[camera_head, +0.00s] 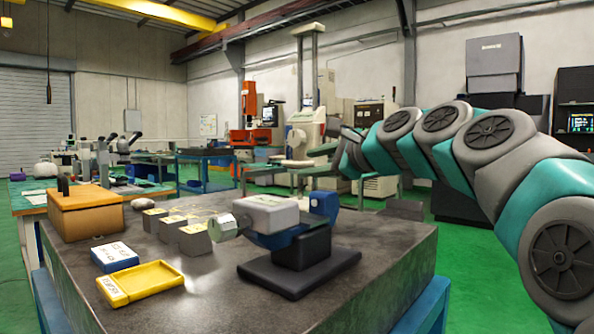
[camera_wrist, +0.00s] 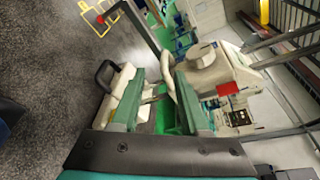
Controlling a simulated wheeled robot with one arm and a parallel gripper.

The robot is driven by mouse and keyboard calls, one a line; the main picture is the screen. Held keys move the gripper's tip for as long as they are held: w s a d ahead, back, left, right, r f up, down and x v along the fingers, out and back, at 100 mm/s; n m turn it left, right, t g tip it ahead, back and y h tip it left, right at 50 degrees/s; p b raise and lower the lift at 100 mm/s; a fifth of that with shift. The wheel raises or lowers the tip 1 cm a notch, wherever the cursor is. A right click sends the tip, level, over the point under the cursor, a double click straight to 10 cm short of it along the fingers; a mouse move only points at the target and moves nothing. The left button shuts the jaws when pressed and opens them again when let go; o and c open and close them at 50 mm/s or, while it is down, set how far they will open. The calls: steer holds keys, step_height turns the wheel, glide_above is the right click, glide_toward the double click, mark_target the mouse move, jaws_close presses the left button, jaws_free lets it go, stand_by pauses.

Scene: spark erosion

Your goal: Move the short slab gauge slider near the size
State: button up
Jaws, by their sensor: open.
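My gripper (camera_wrist: 160,82) is open, its two green fingers apart with nothing held between them. In the head view it is at the far end of my arm, beyond and above the dark stone table (camera_head: 210,290). A gauge device (camera_head: 272,213) with a pale top, blue body and hexagonal metal end stands on a black base (camera_head: 299,269) on the table. My gripper is apart from it, behind and to its right. I cannot tell which part is the short slab slider, and no size marking is readable.
The table also holds a brown box (camera_head: 88,214), a blue-and-white case (camera_head: 117,257), a yellow tray (camera_head: 146,278) and several grey labelled blocks (camera_head: 193,240). Machines and a blue workbench (camera_head: 205,157) stand beyond on green floor.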

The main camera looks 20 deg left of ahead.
mark_target(296, 164)
steer(key=shift+s+r+m+t+h, duration=0.2)
steer(key=shift+r+m+t+h, duration=0.15)
steer(key=shift+m+t+h, duration=0.2)
steer(key=shift+x, duration=3.9)
steer(key=shift+c, duration=0.4)
jaws_close()
steer(key=shift+s, duration=0.1)
